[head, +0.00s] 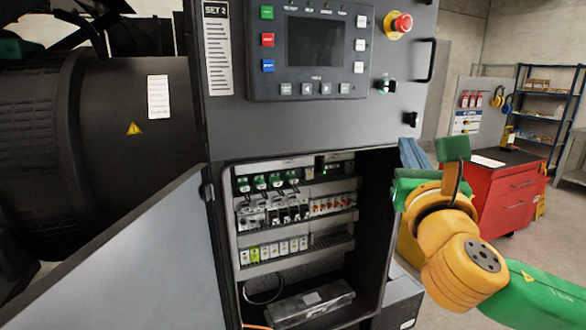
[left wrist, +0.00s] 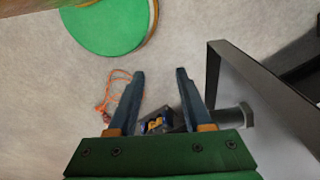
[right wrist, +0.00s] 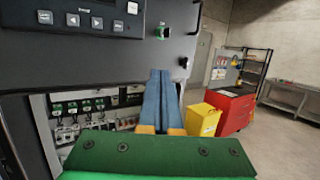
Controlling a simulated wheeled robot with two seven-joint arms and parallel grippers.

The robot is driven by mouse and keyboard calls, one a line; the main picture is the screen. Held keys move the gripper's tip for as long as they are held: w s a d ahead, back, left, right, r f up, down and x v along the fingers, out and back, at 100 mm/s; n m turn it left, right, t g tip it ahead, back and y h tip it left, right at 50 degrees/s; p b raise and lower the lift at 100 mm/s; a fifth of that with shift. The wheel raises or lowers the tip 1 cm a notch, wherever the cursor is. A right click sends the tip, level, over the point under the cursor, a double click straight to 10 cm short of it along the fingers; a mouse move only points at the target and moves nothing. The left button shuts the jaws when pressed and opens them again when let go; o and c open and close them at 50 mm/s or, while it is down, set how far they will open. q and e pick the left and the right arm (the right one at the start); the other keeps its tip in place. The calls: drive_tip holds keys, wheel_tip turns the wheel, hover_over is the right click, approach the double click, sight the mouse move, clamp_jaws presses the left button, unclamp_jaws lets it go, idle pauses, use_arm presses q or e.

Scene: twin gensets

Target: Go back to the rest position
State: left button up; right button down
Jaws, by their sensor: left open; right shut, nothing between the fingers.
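My right gripper (head: 411,153) is in front of the right edge of the open cabinet in the head view. In the right wrist view its two blue fingers (right wrist: 160,100) lie together with nothing between them. My left gripper (left wrist: 160,85) shows only in the left wrist view. Its fingers are apart and empty, pointing down over the grey floor. The SET 2 genset panel (head: 225,120) stands ahead, with a screen, coloured buttons and a red emergency stop (head: 398,25). Below it, the cabinet shows rows of breakers and terminals (head: 290,210).
The cabinet door (head: 130,265) hangs open at the lower left. A red tool cabinet (head: 510,200) and blue shelving (head: 545,105) stand at the right. A yellow bin (right wrist: 203,118) shows in the right wrist view. An orange cable (left wrist: 108,95) lies on the floor near the left gripper.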

drive_tip(key=w+f+m+g+y, duration=0.1)
drive_tip(key=w+f+m+g, duration=0.3)
drive_tip(key=f, duration=0.9)
drive_tip(key=w+f+m+g+y, duration=0.15)
drive_tip(key=w+f+m, duration=0.4)
drive_tip(key=f, duration=0.75)
drive_tip(key=s+d+f+m+g, duration=0.1)
drive_tip(key=s+f+m+g, duration=0.25)
drive_tip(key=f, duration=0.95)
drive_tip(key=s+d+f+m+g, duration=0.15)
drive_tip(key=s+f+m, duration=0.35)
drive_tip(key=f, duration=0.8)
drive_tip(key=s+f+m+g+b, duration=0.1)
drive_tip(key=s+f+m+g, duration=0.55)
drive_tip(key=s+f, duration=1.3)
drive_tip(key=s+f+m+g, duration=0.1)
drive_tip(key=s+f+m, duration=0.2)
drive_tip(key=s, duration=0.9)
drive_tip(key=s+a+f+m+g, duration=0.1)
drive_tip(key=s+f+m, duration=0.2)
drive_tip(key=s, duration=0.9)
drive_tip(key=shift+s+a+f+m+g+y, duration=0.25)
drive_tip(key=shift+a+f+m+g+y, duration=0.1)
drive_tip(key=shift+m, duration=0.3)
